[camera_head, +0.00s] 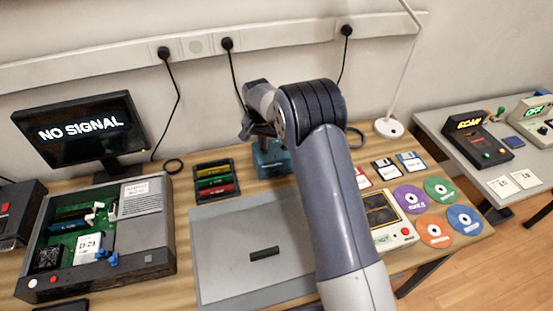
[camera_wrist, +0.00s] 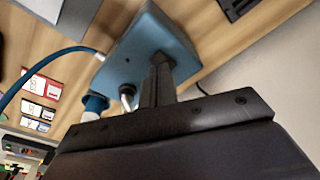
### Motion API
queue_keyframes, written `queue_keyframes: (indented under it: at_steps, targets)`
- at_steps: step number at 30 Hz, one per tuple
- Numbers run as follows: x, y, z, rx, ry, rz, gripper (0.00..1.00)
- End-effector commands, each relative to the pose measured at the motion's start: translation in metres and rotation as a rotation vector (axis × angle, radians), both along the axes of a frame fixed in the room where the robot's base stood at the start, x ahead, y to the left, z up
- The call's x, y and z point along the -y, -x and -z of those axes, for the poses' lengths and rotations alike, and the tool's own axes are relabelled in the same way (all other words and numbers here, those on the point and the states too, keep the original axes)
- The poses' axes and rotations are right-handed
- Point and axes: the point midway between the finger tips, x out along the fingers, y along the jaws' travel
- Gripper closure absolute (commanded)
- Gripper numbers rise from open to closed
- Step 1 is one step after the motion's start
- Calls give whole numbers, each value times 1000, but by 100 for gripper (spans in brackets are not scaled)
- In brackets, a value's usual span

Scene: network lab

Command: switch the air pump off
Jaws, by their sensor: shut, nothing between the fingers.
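The air pump looks to be the blue box (camera_head: 272,160) on the wooden table, partly hidden behind my arm in the head view. In the wrist view the blue box (camera_wrist: 143,42) is close, with a blue hose running from a fitting (camera_wrist: 95,103) and a small metal lever-like part (camera_wrist: 127,94) on it. My gripper (camera_wrist: 160,62) is shut and empty, its fingertips at the box's face. I cannot tell whether they touch it. In the head view my gripper (camera_head: 250,130) is just above the box. The switch's position cannot be made out.
An opened computer case (camera_head: 100,240) and a monitor (camera_head: 80,130) stand at left. A grey mat (camera_head: 240,240) lies in front, with a rack of coloured modules (camera_head: 215,180) behind. Discs (camera_head: 438,190), floppies and a white lamp base (camera_head: 388,128) are at right.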

Motion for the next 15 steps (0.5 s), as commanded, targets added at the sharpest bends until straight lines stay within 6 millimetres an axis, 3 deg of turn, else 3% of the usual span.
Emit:
queue_keyframes:
  at_steps: [15]
  targets:
    - [0,0,-46,1,-1,0,100]
